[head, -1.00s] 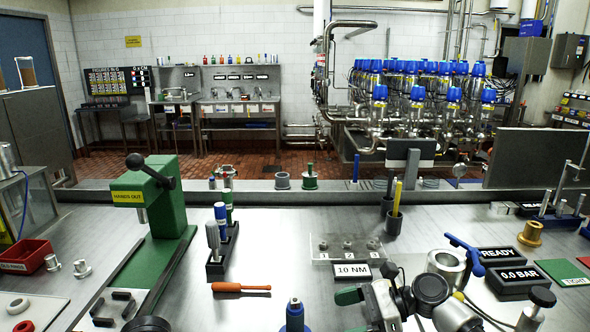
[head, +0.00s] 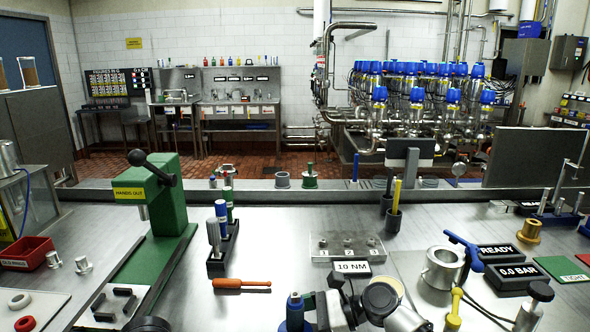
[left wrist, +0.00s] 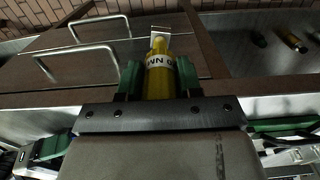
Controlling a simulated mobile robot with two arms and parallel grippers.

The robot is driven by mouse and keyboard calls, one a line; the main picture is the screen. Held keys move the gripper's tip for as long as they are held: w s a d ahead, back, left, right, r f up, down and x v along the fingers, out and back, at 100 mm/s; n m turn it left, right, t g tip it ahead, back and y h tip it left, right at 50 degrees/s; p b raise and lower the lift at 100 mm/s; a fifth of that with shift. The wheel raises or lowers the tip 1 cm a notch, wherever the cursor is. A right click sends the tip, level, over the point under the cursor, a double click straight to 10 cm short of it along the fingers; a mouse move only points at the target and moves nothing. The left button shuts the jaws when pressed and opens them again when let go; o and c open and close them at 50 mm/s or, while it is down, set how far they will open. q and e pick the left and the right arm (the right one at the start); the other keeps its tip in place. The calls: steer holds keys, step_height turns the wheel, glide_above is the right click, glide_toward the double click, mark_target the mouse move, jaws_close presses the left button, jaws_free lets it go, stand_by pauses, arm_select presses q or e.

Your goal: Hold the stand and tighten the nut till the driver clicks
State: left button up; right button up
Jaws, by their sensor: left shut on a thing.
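In the left wrist view, the green fingers of my left gripper (left wrist: 160,82) are shut on a yellow cylindrical tool (left wrist: 158,84) with a white, partly readable label. In the head view, parts of an arm of mine fill the bottom centre; I cannot make out any fingertips there. A silver cylindrical stand (head: 442,268) with a blue lever (head: 465,250) is on the right half of the bench. A yellow upright tool (head: 455,310) shows in front of it. A clear plate (head: 346,246) with three numbered nuts lies at centre, behind a "10 NM" sign (head: 352,267). My right gripper is not seen.
A green press (head: 168,200) stands at left. READY (head: 495,256) and 0.0 BAR (head: 517,276) boxes sit at right.

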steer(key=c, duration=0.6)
arm_select(q)
steer(key=w+d+r+n, duration=0.2)
steer(key=w+d+r, duration=0.2)
steer(key=d+r, duration=0.85)
steer(key=w+d+r+n, duration=0.1)
steer(key=w+d+r, duration=0.2)
steer(key=w+r, duration=0.4)
steer(key=w+d+r+n, duration=0.1)
steer(key=w+d+r, duration=0.2)
steer(key=w+r, duration=0.3)
steer(key=shift+w+d+r, duration=0.25)
steer(key=shift+w+r, duration=0.1)
steer(key=shift+w, duration=0.1)
